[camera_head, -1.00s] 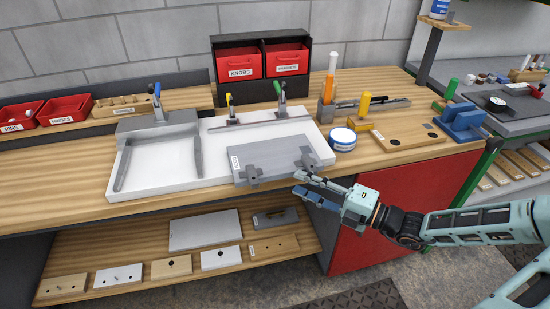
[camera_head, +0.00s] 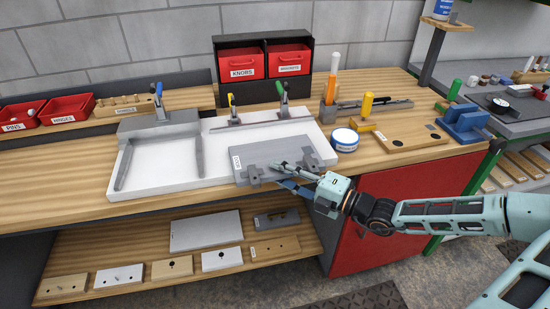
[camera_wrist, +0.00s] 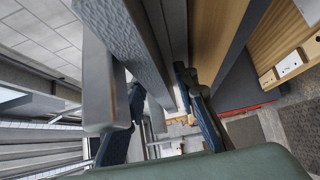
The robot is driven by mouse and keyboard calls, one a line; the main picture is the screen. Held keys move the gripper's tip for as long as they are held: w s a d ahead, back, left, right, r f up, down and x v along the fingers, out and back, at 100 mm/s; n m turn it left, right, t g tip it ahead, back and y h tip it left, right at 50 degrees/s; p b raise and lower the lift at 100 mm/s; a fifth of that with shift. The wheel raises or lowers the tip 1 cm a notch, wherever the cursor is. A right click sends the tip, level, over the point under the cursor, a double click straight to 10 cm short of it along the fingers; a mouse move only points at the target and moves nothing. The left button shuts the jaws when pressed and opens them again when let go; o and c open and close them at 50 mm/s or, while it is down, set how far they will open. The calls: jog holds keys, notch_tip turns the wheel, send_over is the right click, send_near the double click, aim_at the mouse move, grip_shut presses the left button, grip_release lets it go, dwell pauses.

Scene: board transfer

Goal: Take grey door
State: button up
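The grey door (camera_head: 290,150) is a flat grey panel with a white label at its left end. It lies on the right part of the white fixture (camera_head: 208,165), with two darker grey brackets along its front edge. My gripper (camera_head: 279,175) is at the door's front edge between the brackets, one finger above the panel and one lower, in front of the edge. In the wrist view the fingers (camera_wrist: 162,95) stand apart on either side of a grey edge (camera_wrist: 155,45). The gripper looks open; whether either finger touches the door cannot be told.
Toggle clamps (camera_head: 283,98) stand behind the door. A blue-and-white tape roll (camera_head: 344,140) and a wooden board (camera_head: 410,135) lie to the right. Red bins (camera_head: 240,62) stand at the back. A lower shelf (camera_head: 140,250) holds several panels. The floor in front is free.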

grip_shut()
jog(key=shift+r, duration=0.15)
